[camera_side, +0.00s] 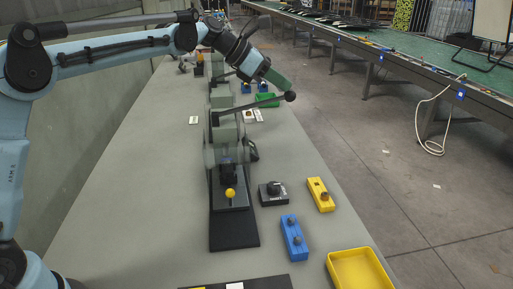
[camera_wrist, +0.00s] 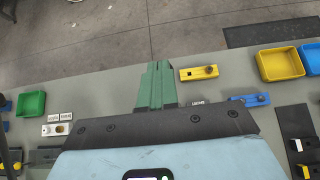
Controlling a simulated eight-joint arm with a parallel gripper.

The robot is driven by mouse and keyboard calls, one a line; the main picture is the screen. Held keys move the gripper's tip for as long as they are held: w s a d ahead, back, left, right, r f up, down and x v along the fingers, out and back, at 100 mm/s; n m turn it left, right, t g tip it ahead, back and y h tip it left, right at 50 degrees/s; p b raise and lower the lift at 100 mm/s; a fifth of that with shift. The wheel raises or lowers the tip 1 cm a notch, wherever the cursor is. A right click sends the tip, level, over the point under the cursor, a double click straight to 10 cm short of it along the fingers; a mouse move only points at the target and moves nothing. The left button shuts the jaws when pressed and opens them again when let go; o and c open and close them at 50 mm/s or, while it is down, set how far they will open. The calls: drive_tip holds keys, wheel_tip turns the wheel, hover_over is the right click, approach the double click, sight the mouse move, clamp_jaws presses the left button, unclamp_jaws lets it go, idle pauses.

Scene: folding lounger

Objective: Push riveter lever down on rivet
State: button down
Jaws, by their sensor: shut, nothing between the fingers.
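The riveter (camera_side: 228,155) is a grey-green press on a dark base plate on the grey table in the side view. In the wrist view the green fingers (camera_wrist: 157,78) lie together, and the lever is not visible there. A yellow ball (camera_side: 230,193) sits low on the riveter's front. I cannot make out the rivet.
A black-knobbed block (camera_side: 271,193), a yellow block (camera_side: 320,195), a blue block (camera_side: 294,238) and a yellow tray (camera_side: 359,270) lie to the right of the riveter. A green tray (camera_wrist: 31,104) shows in the wrist view. More presses stand behind. The table's left side is clear.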

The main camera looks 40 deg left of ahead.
wheel_tip(320, 180, down, 8)
drive_tip(key=shift+w+d+r, duration=0.15)
drive_tip(key=shift+d+r, duration=0.05)
drive_tip(key=shift+r, duration=0.05)
idle(1.4)
drive_tip(key=shift+a+r, duration=0.1)
drive_tip(key=shift+r, duration=4.45)
wheel_tip(320, 180, up, 7)
drive_tip(key=shift+s, duration=0.2)
drive_tip(key=shift+a, duration=0.1)
